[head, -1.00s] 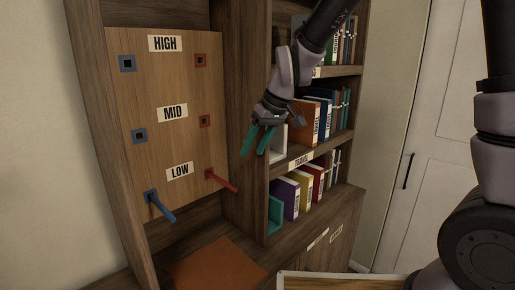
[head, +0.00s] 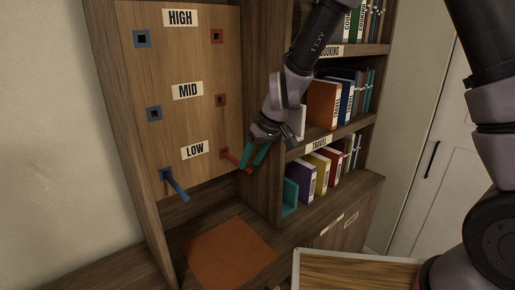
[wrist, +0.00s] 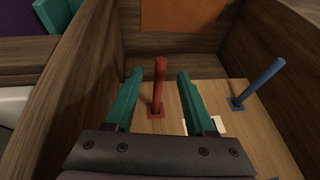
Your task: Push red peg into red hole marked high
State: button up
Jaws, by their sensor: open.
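The red peg (head: 232,159) sits in the red-framed hole in the LOW row of the wooden board (head: 185,65) and sticks out toward me. The red hole marked HIGH (head: 217,36) is empty at the board's upper right. My gripper (head: 254,157) is open, with teal fingers, at the outer end of the red peg. In the wrist view, the red peg (wrist: 159,85) stands between the two open fingers (wrist: 158,88), with gaps on both sides. I cannot tell how deep it sits between them.
A blue peg (head: 174,184) sticks out of the LOW blue hole; it also shows in the wrist view (wrist: 259,82). The bookshelf (head: 330,145) stands close on the right, with its upright beside my gripper. An orange mat (head: 230,252) lies below the board.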

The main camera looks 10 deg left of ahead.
jog(key=shift+w+a+f, duration=0.1)
jog(key=shift+a+f, duration=0.15)
jog(key=shift+f, duration=0.45)
grip_shut()
jog(key=shift+d, duration=0.1)
jog(key=s+d, duration=0.5)
jog(key=d, duration=0.1)
jog(key=shift+s+d, duration=0.15)
jog(key=shift+s, duration=0.15)
dwell(1.0)
